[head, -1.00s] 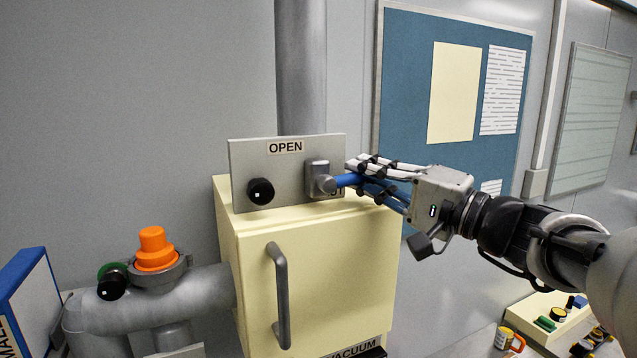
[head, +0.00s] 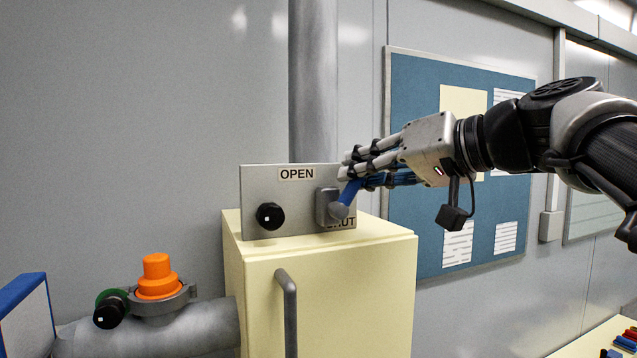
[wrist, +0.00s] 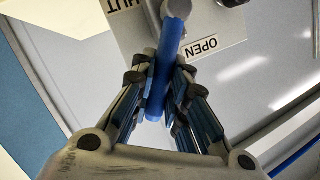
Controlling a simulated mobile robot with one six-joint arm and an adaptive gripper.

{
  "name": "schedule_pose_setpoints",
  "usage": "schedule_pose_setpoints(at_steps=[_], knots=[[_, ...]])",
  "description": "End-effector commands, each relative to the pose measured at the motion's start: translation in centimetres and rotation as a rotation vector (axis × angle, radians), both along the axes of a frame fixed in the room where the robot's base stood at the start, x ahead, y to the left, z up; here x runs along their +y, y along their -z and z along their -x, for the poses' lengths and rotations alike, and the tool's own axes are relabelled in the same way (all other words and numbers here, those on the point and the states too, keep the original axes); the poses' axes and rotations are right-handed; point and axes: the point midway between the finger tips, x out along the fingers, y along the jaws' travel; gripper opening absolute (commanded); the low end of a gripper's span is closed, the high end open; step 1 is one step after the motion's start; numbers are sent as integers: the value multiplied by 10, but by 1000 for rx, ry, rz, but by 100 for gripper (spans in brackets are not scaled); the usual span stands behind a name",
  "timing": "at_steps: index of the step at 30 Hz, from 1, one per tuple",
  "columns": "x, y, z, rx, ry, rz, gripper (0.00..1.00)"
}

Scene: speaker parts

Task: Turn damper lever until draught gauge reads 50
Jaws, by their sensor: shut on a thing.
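The damper lever (head: 350,192) is a blue handle on a grey hub, set on a grey plate (head: 258,190) marked OPEN at the top and SHUT at the lower right. In the head view the lever slants up and to the right from its hub. My gripper (head: 347,172) is shut on the blue handle, coming from the right. In the wrist view the blue lever (wrist: 164,70) runs between the fingers of my gripper (wrist: 163,92). I cannot make out a draught gauge reading in either view.
The plate stands on a cream cabinet (head: 320,270) with a grey handle (head: 288,310). A black knob (head: 270,216) is on the plate's left. A grey pipe (head: 314,90) rises behind. An orange cap (head: 156,278) sits on a pipe at lower left.

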Motion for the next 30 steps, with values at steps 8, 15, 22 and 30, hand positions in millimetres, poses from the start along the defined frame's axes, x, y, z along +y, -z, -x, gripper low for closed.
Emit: schedule_pose_setpoints(at_steps=[8,15,22,30], knots=[[13,-7,4,-62,-3,182,0],[18,-9,6,-90,-2,271,0],[19,-9,6,-98,0,300,0],[20,-9,6,-98,-1,301,0]])
